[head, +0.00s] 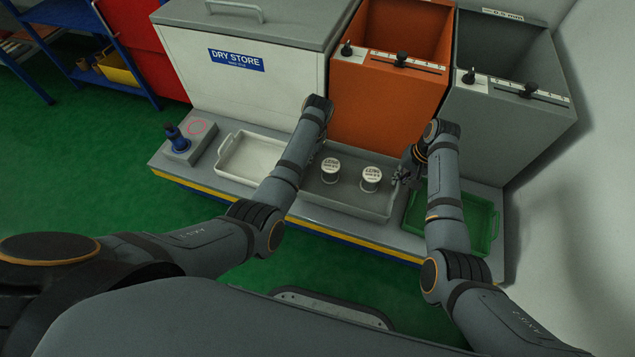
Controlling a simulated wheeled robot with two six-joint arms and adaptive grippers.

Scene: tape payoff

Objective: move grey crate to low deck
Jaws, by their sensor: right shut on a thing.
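The grey crate (345,203) is in the middle of the head view, in front of the orange bin. It is upright and holds two white-topped cylinders, a left one (331,169) and a right one (371,179). My right gripper (403,177) is shut on the crate's right end. My left arm reaches to the crate's left end, and its wrist and forearm hide the left gripper and that end. The low grey deck (325,216) with a yellow front edge runs under and beside the crate. I cannot tell whether the crate touches the deck.
A white tray (226,168) stands left of the crate and a green tray (479,240) right of it. A blue-knobbed block (203,146) is at the deck's left end. The dry store box (230,85), orange bin (375,105) and grey bin (488,118) stand behind.

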